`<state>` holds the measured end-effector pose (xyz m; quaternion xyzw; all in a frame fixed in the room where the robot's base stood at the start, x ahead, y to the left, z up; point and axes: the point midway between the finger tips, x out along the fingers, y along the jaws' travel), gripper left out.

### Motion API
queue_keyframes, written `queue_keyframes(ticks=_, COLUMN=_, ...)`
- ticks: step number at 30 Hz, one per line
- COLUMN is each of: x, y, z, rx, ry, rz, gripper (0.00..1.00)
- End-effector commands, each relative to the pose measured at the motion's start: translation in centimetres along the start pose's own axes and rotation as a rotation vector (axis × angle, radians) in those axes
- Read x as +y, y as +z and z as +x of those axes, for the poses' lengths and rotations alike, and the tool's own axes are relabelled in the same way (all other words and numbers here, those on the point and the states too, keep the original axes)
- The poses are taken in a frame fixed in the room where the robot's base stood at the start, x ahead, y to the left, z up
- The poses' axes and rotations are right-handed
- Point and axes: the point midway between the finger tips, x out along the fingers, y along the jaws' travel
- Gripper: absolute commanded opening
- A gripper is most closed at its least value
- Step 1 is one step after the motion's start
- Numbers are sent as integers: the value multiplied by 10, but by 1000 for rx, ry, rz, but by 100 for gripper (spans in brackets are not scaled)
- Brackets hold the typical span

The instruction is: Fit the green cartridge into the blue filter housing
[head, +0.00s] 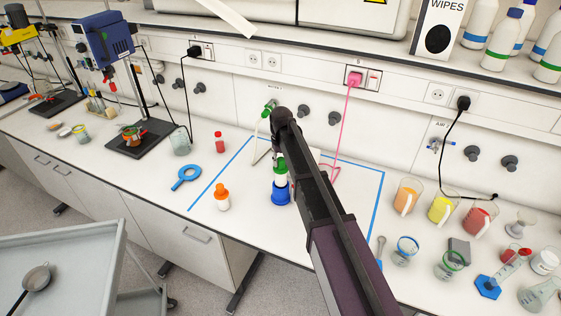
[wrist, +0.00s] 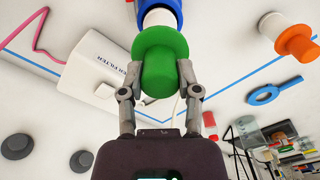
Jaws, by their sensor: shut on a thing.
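The green cartridge (wrist: 165,66) is between the two fingers of my gripper (wrist: 162,74), which are shut on it. It has a wide green flange and a white section (wrist: 160,17) beyond it. The blue filter housing (wrist: 180,8) shows at the top edge of the wrist view, around or behind the white section. In the head view the blue housing (head: 280,194) stands on the bench, with the white section and green cartridge (head: 280,167) above it in line. I cannot tell how deep the white section sits in the housing.
Blue tape (head: 232,166) outlines the work area. A white box (wrist: 100,68) lies close by, with a pink cable. Beakers of juice (head: 440,208) stand to the right.

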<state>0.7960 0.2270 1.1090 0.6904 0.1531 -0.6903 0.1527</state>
Motion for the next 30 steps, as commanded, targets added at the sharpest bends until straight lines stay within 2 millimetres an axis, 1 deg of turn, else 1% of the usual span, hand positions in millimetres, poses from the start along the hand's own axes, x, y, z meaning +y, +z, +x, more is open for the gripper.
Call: queue_keyframes(ticks=30, x=-1, y=0, z=17, rx=0, ry=0, rz=-2, gripper=0)
